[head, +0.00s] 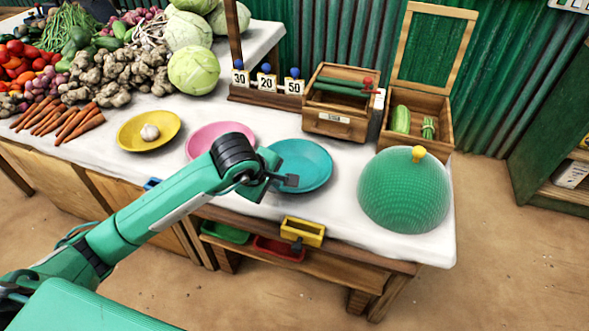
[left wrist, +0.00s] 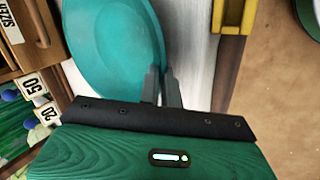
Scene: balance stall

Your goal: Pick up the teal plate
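The teal plate (head: 305,160) lies on the white cloth of the stall, to the right of the pink plate (head: 212,136). My left gripper (head: 290,181) is at its near rim. In the left wrist view, the teal plate (left wrist: 112,45) fills the upper left. There the two fingers of my left gripper (left wrist: 161,88) are close together, one on each side of the rim, and look shut on it. The plate looks flat and still at table height. My right gripper is not in view.
A yellow plate (head: 148,131) with a garlic bulb stands at left. A green dome with a yellow knob (head: 404,190) stands at right. Wooden boxes (head: 340,104) and number cards are behind. A yellow bin (head: 303,231) hangs at the table's front edge.

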